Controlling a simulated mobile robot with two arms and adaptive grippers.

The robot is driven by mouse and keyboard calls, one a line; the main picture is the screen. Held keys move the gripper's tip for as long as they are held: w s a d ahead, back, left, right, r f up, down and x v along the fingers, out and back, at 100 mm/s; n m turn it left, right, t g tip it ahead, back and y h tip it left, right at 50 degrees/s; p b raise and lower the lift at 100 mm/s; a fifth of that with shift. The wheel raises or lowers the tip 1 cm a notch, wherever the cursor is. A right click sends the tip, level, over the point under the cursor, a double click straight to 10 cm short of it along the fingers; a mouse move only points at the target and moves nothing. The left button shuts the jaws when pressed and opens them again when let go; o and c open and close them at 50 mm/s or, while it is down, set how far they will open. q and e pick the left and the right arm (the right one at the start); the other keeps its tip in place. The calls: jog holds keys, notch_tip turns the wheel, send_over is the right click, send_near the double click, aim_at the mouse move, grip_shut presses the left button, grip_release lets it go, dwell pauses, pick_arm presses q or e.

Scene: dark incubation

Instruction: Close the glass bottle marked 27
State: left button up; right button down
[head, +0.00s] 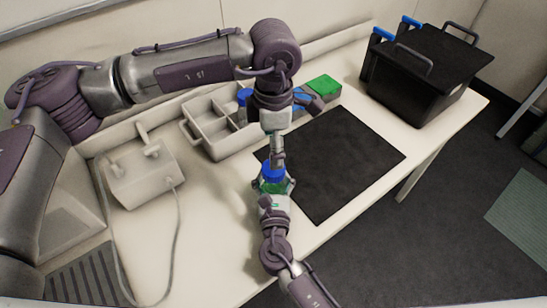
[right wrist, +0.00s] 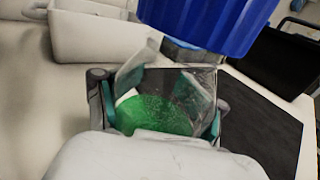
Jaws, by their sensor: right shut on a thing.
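A glass bottle (right wrist: 165,112) with green contents is held between the fingers of my right gripper (right wrist: 158,105); its label cannot be read. In the head view my right gripper (head: 274,188) comes up from the bottom, at the near left edge of the dark mat. A blue cap (head: 273,171) shows directly above it and looms large at the top of the right wrist view (right wrist: 208,20). Whether the cap is seated on the bottle neck is unclear. My left gripper (head: 277,160) points down with its tips at the cap; its grip is hard to make out.
A dark mat (head: 345,160) lies bare to the right. Behind are a pale compartment tray (head: 208,147) with a blue-topped item, and a green-topped box (head: 323,86). A black crate (head: 415,85) stands back right. A pale device (head: 142,175) with a cable is at left.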

pick_arm(q)
jog(key=shift+r, duration=2.2)
pick_arm(e)
grip_release()
jog(key=shift+s, duration=0.1)
jog(key=s, duration=1.2)
jog(key=shift+d, duration=0.25)
pick_arm(q)
jog(key=shift+f, duration=0.1)
